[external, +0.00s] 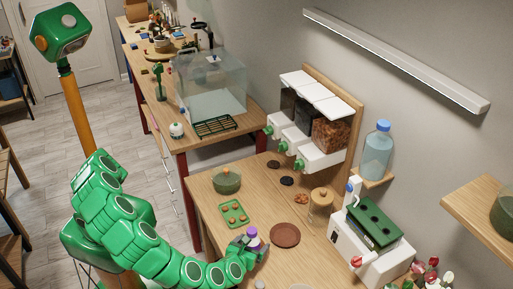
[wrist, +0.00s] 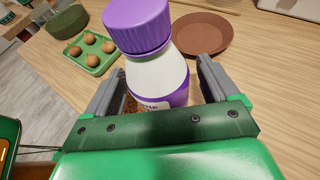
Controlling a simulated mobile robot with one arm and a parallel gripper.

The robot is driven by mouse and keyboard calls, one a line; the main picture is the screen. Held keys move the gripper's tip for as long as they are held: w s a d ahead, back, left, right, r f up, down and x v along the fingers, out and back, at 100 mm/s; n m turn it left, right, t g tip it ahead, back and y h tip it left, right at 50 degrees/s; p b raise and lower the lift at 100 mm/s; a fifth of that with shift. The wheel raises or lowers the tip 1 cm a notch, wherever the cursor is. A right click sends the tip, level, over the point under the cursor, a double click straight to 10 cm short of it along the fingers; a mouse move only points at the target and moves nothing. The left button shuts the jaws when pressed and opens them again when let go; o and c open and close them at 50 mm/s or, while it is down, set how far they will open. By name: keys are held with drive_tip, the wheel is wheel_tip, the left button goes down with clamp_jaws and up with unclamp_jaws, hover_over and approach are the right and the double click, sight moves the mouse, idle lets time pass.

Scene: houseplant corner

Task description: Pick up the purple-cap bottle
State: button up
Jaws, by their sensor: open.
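The purple-cap bottle (wrist: 158,60) has a ribbed purple cap, a white upper body and a purple label band. In the wrist view it stands between the two grey fingers of my gripper (wrist: 160,85), which are open with a finger on each side. Its lower part is hidden behind the gripper's green body. In the external view the bottle (external: 252,233) shows small on the wooden table, at the end of my green arm, and my gripper (external: 248,245) is around it. I cannot tell whether either finger touches it.
A brown saucer (external: 285,235) lies just right of the bottle. A glass jar (external: 319,206) and a white machine (external: 365,245) stand farther right.

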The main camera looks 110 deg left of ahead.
drive_tip(key=c, duration=1.4)
